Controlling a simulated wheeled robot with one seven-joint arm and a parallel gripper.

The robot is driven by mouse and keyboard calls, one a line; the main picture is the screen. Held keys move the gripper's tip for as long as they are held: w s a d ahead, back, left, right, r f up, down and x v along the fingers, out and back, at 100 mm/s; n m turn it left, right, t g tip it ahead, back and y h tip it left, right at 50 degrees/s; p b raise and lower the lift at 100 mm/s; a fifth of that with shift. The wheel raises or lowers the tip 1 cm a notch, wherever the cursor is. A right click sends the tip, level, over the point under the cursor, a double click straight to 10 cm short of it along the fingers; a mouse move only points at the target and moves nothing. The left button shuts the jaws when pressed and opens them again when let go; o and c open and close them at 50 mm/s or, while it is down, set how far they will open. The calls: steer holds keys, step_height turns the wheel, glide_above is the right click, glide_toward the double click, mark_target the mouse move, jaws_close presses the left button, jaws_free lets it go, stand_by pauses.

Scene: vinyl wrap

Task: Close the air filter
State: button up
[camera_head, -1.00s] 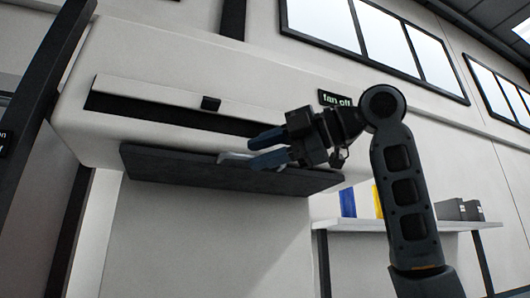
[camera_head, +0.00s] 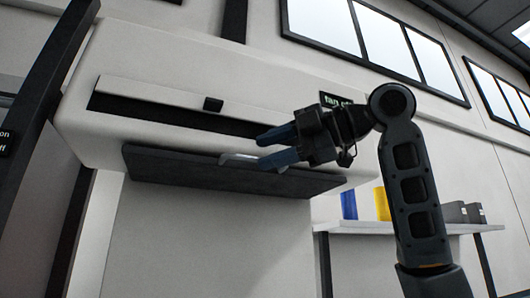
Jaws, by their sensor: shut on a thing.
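A dark flat panel (camera_head: 200,176), seemingly the air filter's cover, hangs tilted along the unit's lower edge. A light grey handle (camera_head: 238,157) is at the panel's upper middle. My gripper (camera_head: 262,150) comes from the right with its blue fingers at this handle and is shut on it. The fingers and gripper body hide the handle's right part and some of the panel behind them.
A white shelf (camera_head: 360,228) with blue and yellow items and dark boxes stands lower right. A dark post (camera_head: 40,95) stands at left.

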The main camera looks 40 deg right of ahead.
steer(key=b+v, duration=0.1)
steer(key=v, duration=0.5)
steer(key=shift+s+r, duration=0.15)
steer(key=shift+s, duration=0.15)
steer(key=shift+s+d, duration=0.1)
